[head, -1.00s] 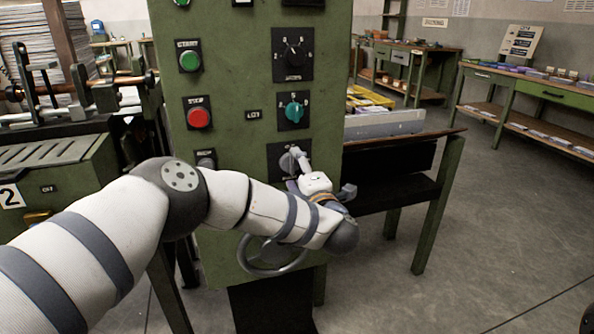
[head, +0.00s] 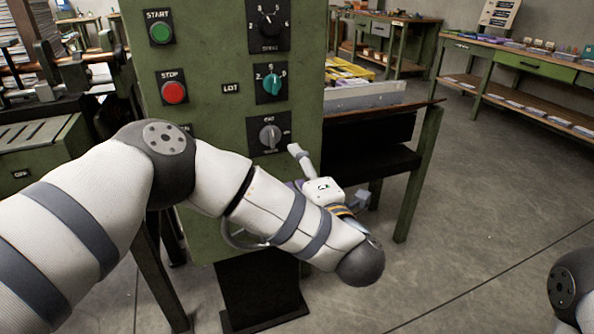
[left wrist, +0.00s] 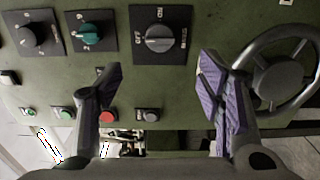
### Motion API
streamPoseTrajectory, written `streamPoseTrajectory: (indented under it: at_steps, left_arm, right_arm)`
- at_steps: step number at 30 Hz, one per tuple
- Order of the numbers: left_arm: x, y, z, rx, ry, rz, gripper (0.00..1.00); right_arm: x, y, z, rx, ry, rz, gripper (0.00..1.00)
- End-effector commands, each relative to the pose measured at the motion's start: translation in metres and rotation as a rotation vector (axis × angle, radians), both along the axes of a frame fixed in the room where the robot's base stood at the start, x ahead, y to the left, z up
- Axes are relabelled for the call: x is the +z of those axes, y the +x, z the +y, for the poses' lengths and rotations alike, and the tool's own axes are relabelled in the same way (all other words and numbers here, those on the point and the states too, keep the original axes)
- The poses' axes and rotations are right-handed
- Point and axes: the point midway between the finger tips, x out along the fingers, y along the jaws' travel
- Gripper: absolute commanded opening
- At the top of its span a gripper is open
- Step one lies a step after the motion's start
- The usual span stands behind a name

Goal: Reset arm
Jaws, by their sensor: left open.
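My left gripper (head: 310,186) is open and empty in front of the green control panel (head: 225,60), below and to the right of the grey rotary switch (head: 270,135). Its two fingers with purple pads stand apart in the left wrist view (left wrist: 165,88). There the grey switch (left wrist: 159,38) shows beyond the gap, touched by neither finger. Its handle looks upright in the head view. My left arm (head: 200,175) crosses in front of the panel's lower part and hides some of it. The right gripper is out of view; a dark joint of my right arm shows at the right edge.
The panel has a green start button (head: 160,33), a red stop button (head: 173,92), a black knob (head: 268,24) and a teal knob (head: 271,84). A handwheel (left wrist: 280,70) sticks out near my gripper. A table (head: 430,125) stands right of the panel. The floor at right is open.

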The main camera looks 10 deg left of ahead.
Motion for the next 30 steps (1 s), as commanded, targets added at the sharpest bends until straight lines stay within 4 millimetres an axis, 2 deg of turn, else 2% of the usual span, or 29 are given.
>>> streamPoseTrajectory:
  at_steps: [4, 6, 8, 11, 12, 14, 15, 17, 18, 19, 20, 21, 24, 27, 30]
  left_arm:
    - [-0.001, 0.0, 0.0, -0.003, 0.002, 0.002, 0.61]
    - [-0.012, -0.002, -0.006, -0.055, 0.036, 0.045, 0.61]
    - [-0.039, -0.009, -0.017, -0.172, 0.113, 0.139, 0.61]
    - [-0.114, -0.045, -0.038, -0.462, 0.305, 0.398, 0.61]
    - [-0.146, -0.069, -0.041, -0.58, 0.383, 0.514, 0.61]
    - [-0.19, -0.111, -0.039, -0.742, 0.483, 0.679, 0.61]
    - [-0.215, -0.142, -0.033, -0.844, 0.541, 0.786, 0.61]
    - [-0.247, -0.191, -0.02, -0.99, 0.613, 0.943, 0.61]
    - [-0.263, -0.226, -0.009, -1.083, 0.652, 1.045, 0.61]
    - [-0.273, -0.253, 0.0, -1.15, 0.678, 1.12, 0.61]
    - [-0.281, -0.28, 0.011, -1.218, 0.698, 1.195, 0.61]
    - [-0.288, -0.316, 0.025, -1.306, 0.718, 1.292, 0.61]
    - [-0.29, -0.398, 0.061, -1.501, 0.737, 1.504, 0.61]
    - [-0.28, -0.458, 0.087, -1.647, 0.72, 1.658, 0.61]
    - [-0.27, -0.492, 0.102, -1.732, 0.698, 1.745, 0.61]
  right_arm:
    - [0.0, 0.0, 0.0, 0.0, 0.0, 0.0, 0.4]
    - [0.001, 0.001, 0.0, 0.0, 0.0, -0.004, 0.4]
    - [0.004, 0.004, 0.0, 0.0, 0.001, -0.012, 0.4]
    - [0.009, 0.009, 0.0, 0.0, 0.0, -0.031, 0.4]
    - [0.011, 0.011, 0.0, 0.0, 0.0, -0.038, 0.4]
    - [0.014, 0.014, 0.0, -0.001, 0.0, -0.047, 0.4]
    - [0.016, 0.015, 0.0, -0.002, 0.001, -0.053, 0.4]
    - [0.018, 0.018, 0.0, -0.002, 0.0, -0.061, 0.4]
    - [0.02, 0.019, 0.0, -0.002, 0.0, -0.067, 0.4]
    - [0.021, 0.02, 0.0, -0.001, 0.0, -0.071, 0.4]
    - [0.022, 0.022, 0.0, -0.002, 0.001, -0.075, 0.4]
    - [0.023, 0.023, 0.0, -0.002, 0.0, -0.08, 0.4]
    - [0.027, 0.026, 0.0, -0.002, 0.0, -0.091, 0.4]
    - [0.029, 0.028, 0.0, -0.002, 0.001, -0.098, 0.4]
    - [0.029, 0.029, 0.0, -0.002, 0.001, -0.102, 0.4]
